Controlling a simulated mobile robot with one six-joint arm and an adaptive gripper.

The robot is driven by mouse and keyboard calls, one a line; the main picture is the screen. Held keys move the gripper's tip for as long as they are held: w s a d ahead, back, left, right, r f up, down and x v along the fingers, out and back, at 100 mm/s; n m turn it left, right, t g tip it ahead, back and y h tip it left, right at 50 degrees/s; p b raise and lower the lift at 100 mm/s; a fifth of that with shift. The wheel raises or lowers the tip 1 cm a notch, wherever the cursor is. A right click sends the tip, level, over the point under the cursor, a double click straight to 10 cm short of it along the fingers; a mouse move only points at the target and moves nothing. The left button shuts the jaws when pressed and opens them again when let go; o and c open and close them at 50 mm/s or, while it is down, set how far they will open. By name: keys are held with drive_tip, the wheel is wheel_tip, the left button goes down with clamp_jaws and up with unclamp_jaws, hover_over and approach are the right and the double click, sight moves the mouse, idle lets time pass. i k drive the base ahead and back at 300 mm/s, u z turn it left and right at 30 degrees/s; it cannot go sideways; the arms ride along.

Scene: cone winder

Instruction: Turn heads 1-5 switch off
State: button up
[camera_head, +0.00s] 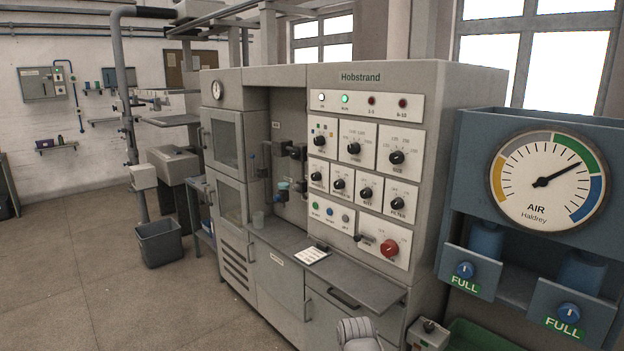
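The grey Hobstrand control cabinet (452,110) stands in the middle of the view. Its front panel carries several black rotary knobs, among them an upper left knob (320,141), an upper middle knob (354,148) and an upper right knob (397,157). A lower row of smaller knobs includes one (366,193). Most labels are too small to read, so I cannot tell which is the heads 1-5 switch. In the lamp strip, the lamp marked 1-5 (371,100) looks dark red and unlit. My gripper's fingers are not in view.
A white lamp (321,97) and a green lamp (345,99) are lit. A red knob (389,247) sits low on the panel. A shelf (350,278) juts out below. The blue AIR gauge stand (468,150) is at right. Open floor (110,290) lies at left.

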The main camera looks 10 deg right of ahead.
sight(315, 177)
drive_tip(key=u, duration=0.05)
drive_tip(key=i, duration=0.9)
drive_tip(key=z, duration=0.05)
